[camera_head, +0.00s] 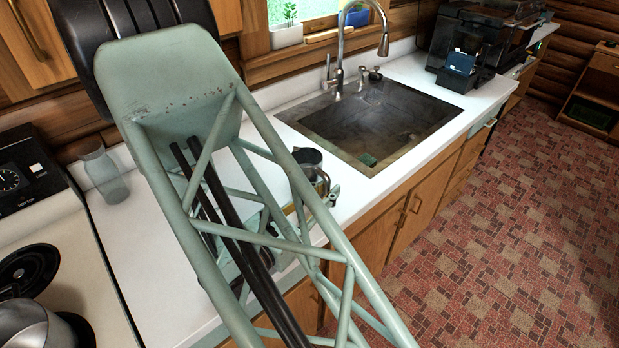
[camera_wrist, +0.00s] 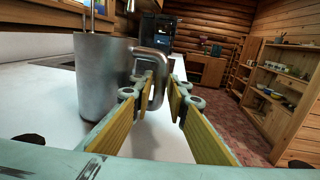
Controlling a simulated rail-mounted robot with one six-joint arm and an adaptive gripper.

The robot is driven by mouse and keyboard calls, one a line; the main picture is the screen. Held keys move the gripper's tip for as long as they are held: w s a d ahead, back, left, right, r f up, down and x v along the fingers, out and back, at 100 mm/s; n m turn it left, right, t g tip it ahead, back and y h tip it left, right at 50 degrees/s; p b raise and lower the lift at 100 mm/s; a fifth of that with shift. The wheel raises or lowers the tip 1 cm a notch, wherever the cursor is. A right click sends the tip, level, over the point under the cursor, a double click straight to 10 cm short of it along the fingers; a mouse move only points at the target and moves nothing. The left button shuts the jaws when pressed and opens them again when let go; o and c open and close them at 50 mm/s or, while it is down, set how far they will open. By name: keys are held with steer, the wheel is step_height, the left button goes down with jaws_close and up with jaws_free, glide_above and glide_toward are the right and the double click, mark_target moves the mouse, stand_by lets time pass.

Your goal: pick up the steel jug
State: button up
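The steel jug (camera_wrist: 103,85) stands upright on the white counter, filling the left of the wrist view. Its looped handle (camera_wrist: 158,76) points right, toward my gripper. My gripper (camera_wrist: 163,93) is open, with yellow-padded fingers on either side of the handle. A gap shows between the handle and the right finger; I cannot tell whether the left finger touches it. In the head view the jug (camera_head: 308,160) is left of the sink and partly hidden by my green arm frame, which also hides most of my gripper.
The sink (camera_head: 372,122) with its tall faucet (camera_head: 341,45) lies right of the jug. A glass bottle (camera_head: 104,174) stands at the back left near the stove. A pot (camera_head: 28,328) sits on the stove. A dark coffee machine (camera_head: 466,50) stands beyond the sink.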

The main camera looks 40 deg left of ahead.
mark_target(326, 183)
steer(key=shift+w, duration=0.2)
stand_by(0.5)
jaws_close()
steer(key=shift+r, duration=0.25)
stand_by(0.3)
steer(key=shift+r+p, duration=0.5)
steer(key=shift+r, duration=1.15)
steer(key=shift+s+d, duration=0.1)
steer(key=shift+s, duration=0.65)
steer(key=s+d+r+p, duration=0.1)
steer(key=s+d, duration=0.2)
steer(key=s, duration=1.1)
steer(key=shift+r, duration=0.15)
steer(key=shift+d, duration=0.2)
